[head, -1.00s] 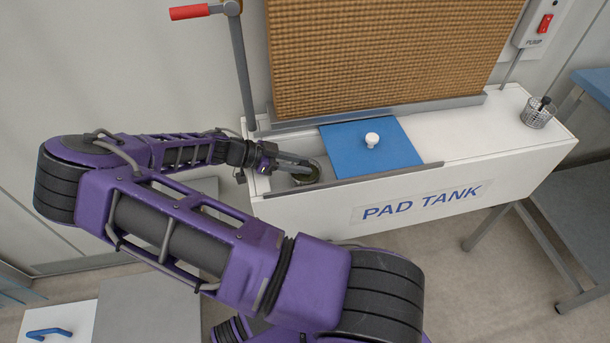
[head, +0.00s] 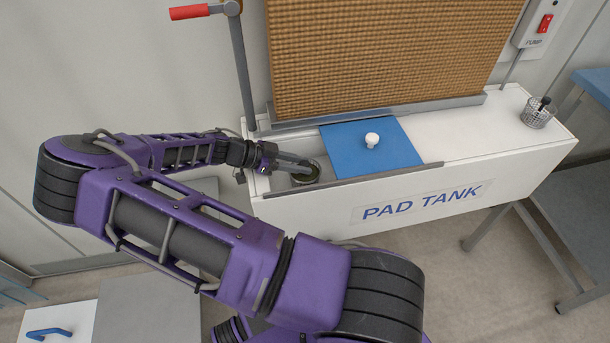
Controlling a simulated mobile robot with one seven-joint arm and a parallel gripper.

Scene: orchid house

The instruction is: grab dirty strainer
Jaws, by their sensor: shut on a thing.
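The dirty strainer (head: 307,176) is a small round basket with dark green-brown matter in it. It sits inside the open left part of the white pad tank (head: 420,205), just left of the blue lid (head: 362,158). My gripper (head: 304,166) reaches into the opening from the left and is shut on the strainer's near side. The fingertips are small here, and the strainer's lower part is hidden by the tank's front wall.
The blue lid with a white knob lies on the tank right of the opening. A red-handled lever (head: 189,12) rises at the tank's left. A brown pad (head: 380,55) stands behind. A wire mesh cup (head: 538,112) stands on the tank's right end.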

